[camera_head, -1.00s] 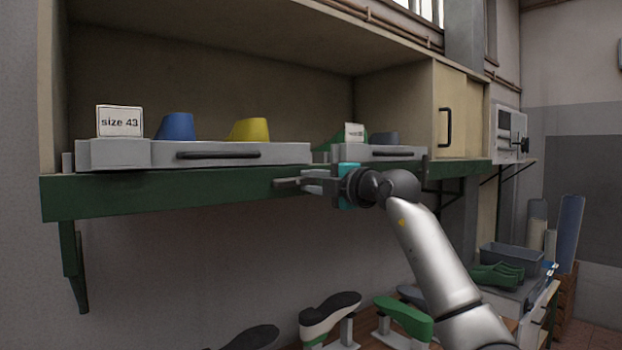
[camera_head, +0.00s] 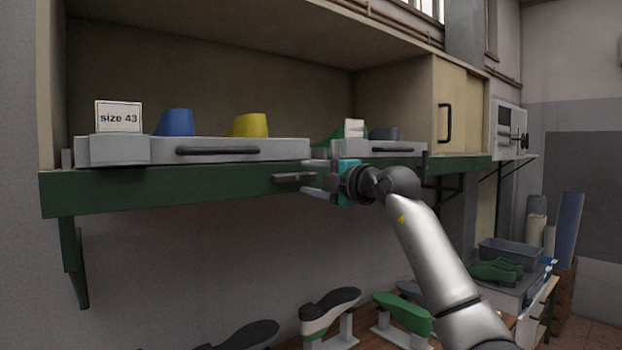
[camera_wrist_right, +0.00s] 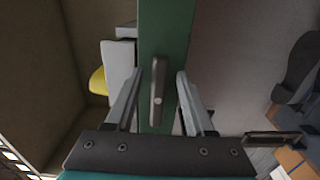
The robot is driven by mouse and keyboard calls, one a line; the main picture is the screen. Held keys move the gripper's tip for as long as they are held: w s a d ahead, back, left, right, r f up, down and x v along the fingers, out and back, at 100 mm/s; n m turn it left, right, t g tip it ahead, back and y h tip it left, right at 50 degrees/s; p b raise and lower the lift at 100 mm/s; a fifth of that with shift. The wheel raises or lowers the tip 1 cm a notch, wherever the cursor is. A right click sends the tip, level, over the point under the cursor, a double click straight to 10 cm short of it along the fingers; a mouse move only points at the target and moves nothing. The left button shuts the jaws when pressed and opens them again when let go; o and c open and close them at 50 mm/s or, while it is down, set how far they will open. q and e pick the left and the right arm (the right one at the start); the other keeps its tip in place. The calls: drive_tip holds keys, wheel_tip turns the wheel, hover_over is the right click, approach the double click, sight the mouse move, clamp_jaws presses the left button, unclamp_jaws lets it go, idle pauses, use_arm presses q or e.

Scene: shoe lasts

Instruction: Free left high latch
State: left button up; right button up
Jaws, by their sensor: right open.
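The left high latch (camera_head: 293,177) is a small grey bar on the front of the green shelf edge (camera_head: 160,190), below the left grey drawer (camera_head: 240,154). It lies along the edge, roughly level. My right gripper (camera_head: 318,177) is at the latch's right end, one finger above it and one below. In the right wrist view my gripper (camera_wrist_right: 160,75) is open, and the latch (camera_wrist_right: 158,90) stands between its fingers with gaps on both sides. I cannot tell how far the fingertips are from the green face. My left gripper is out of view.
The left drawer carries a "size 43" card (camera_head: 119,117), a blue block (camera_head: 174,123) and a yellow block (camera_head: 250,125). A smaller grey drawer (camera_head: 385,150) sits to the right. Shoe lasts (camera_head: 330,312) stand below.

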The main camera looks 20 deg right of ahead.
drive_tip(key=shift+s, duration=0.1)
drive_tip(key=b+v, duration=0.5)
drive_tip(key=v, duration=1)
